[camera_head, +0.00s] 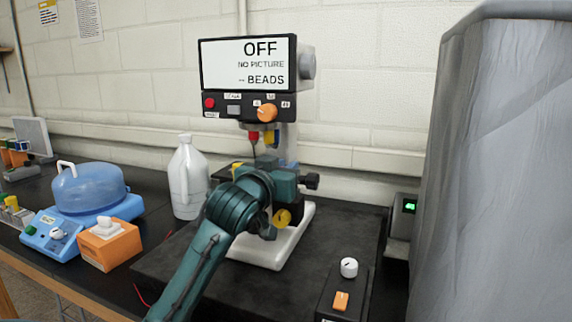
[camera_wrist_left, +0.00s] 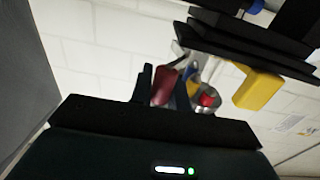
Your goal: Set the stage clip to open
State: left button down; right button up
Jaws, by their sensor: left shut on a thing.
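The microscope (camera_head: 268,250) stands on the dark mat, its stage and stage clip mostly hidden by my left arm in the head view. My left gripper (camera_head: 286,180) is at stage height there, its fingertips hidden. In the left wrist view its dark fingers (camera_wrist_left: 163,85) are shut on a small red part (camera_wrist_left: 164,88), which appears to be the stage clip's handle. The clip's setting cannot be read. The dark stage (camera_wrist_left: 245,38) and a yellow block (camera_wrist_left: 258,90) lie close by. My right gripper is out of view.
The screen (camera_head: 248,64) reads OFF, NO PICTURE. A white jug (camera_head: 187,182) and a blue domed device (camera_head: 88,192) stand left, an orange box (camera_head: 108,246) in front. A control box (camera_head: 341,298) is front right. A large grey covered shape (camera_head: 500,170) blocks the right.

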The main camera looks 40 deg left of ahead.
pick_arm(q)
jog(key=shift+h, duration=0.3)
jog(key=c, duration=1.3)
grip_release()
